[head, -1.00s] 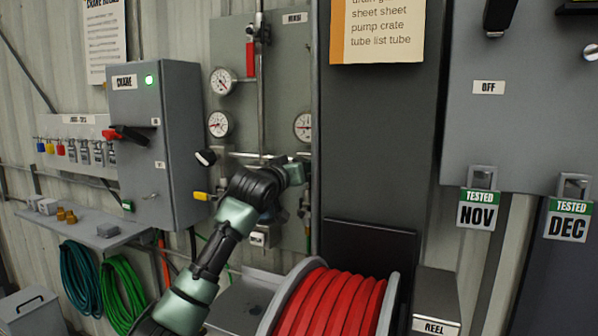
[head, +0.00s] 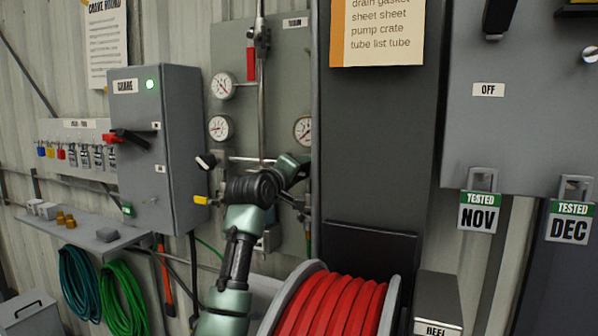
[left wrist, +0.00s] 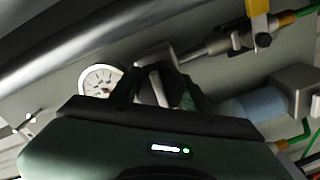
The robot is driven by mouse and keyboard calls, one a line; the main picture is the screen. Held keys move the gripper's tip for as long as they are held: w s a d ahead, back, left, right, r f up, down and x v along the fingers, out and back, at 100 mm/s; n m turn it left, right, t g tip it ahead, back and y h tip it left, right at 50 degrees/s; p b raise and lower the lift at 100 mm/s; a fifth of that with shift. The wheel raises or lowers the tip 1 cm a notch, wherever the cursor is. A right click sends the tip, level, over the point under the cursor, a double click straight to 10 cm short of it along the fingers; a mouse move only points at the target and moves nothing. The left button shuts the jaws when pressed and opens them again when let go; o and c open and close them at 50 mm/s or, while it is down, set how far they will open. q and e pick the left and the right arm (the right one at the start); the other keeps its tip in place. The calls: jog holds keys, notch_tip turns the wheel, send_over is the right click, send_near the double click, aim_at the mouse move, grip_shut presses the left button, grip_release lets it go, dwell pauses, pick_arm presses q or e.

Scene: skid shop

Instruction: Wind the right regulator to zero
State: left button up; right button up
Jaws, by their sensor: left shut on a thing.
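My left arm reaches up to the grey panel (head: 237,55), and my left gripper (head: 301,162) is at its right side, just below the right gauge (head: 304,130). In the left wrist view my left gripper (left wrist: 160,88) is shut on a dark regulator knob (left wrist: 176,90), partly hidden by the fingers. A white dial gauge (left wrist: 101,80) shows beside the fingers there; its reading is too small to tell. The left regulator's black knob (head: 206,161) with a pale face stands out at the panel's left, apart from the gripper. My right gripper is not in view.
A grey crane box (head: 155,150) stands left of the panel. A red hose reel (head: 338,305) sits below, close to my arm. A dark column (head: 378,150) rises just right of the gripper. A yellow-handled valve (head: 203,200) is at lower left.

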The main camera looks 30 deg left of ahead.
pick_arm(q)
jog(key=shift+n, duration=0.4)
jog(key=o, duration=1.4)
jog(key=shift+a, duration=0.1)
jog(key=shift+c, duration=0.2)
jog(key=shift+s+f+b, duration=0.15)
jog(key=shift+s+b, duration=0.15)
jog(key=s+b, duration=0.3)
jog(key=s, duration=0.4)
jog(key=shift+d+r+b, duration=0.25)
jog(key=shift+b, duration=0.1)
